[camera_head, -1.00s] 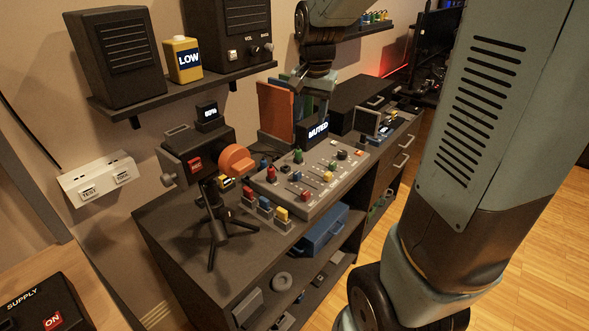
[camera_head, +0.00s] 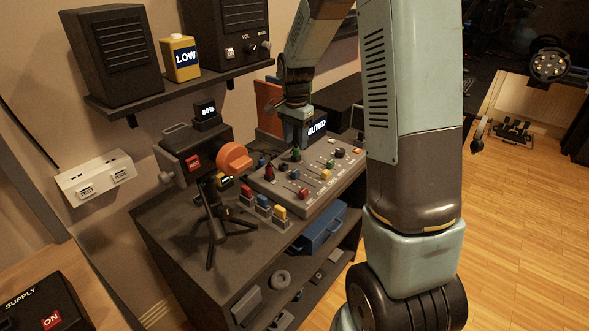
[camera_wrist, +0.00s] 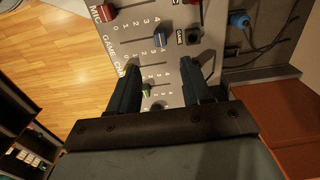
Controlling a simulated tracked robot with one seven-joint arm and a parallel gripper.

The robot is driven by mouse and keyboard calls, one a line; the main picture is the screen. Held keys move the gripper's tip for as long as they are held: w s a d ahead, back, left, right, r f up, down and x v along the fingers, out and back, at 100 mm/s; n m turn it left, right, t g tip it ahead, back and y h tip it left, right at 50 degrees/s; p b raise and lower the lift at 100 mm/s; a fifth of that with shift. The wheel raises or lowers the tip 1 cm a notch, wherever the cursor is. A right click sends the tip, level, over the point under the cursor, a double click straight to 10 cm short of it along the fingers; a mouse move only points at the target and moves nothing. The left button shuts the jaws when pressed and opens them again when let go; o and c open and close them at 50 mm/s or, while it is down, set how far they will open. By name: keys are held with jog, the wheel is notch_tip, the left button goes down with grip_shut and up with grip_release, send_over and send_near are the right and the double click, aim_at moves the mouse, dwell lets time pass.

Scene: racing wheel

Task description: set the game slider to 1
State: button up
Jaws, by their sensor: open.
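The mixer panel (camera_head: 318,186) stands on the dark desk, its sliders and knobs facing up. In the wrist view the panel (camera_wrist: 143,22) shows slider rows with MIC, GAME and a partly hidden third label, and number marks from 0 to 4. A blue slider knob (camera_wrist: 160,40) sits in the GAME row near its 4 end. A red knob (camera_wrist: 110,13) is near 0 in the MIC row, and a green knob (camera_wrist: 147,90) sits nearer my wrist. My gripper (camera_wrist: 170,66) is open and empty above the panel, its fingers apart. In the head view my gripper (camera_head: 298,130) is over the panel's back part.
A MUTED display (camera_head: 317,128) stands behind the panel. A shelf (camera_head: 190,85) with speakers hangs above. In the wrist view a blue plug with a cable (camera_wrist: 238,19) is right of the panel.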

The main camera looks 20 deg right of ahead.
aim_at(295, 171)
notch_tip(295, 171, down, 12)
jog(key=shift+r, duration=0.2)
jog(key=shift+c, duration=0.4)
grip_shut()
dwell(0.5)
